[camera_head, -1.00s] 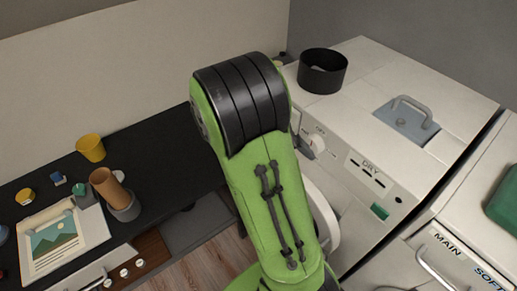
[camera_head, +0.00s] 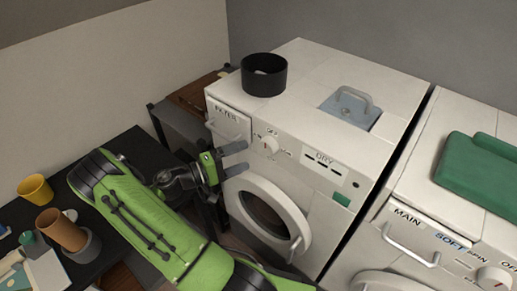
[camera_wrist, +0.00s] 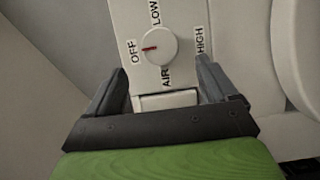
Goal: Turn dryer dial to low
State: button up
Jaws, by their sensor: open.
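The white dryer (camera_head: 322,203), marked DRY, stands in the middle of the head view. Its round white dial (camera_head: 267,144) is on the upper left of the front. In the wrist view the dial (camera_wrist: 160,46) has a red mark pointing left at OFF; LOW is above, HIGH at right, AIR below. My gripper (camera_head: 243,159) is open and empty, in front of the panel to the left of the dial. In the wrist view my fingers (camera_wrist: 162,82) stand apart, below the dial in the picture. I see no contact with it.
A black round bin (camera_head: 264,76) and a grey plate with a handle (camera_head: 351,105) are on the dryer top. A washer (camera_head: 400,195) with a green folded cloth (camera_head: 478,170) stands at right. A dark desk (camera_head: 125,150) with a yellow cup (camera_head: 35,189) is at left.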

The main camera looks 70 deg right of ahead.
aim_at(264, 148)
jog(key=x, duration=0.7)
jog(key=shift+c, duration=0.5)
jog(key=c, duration=1)
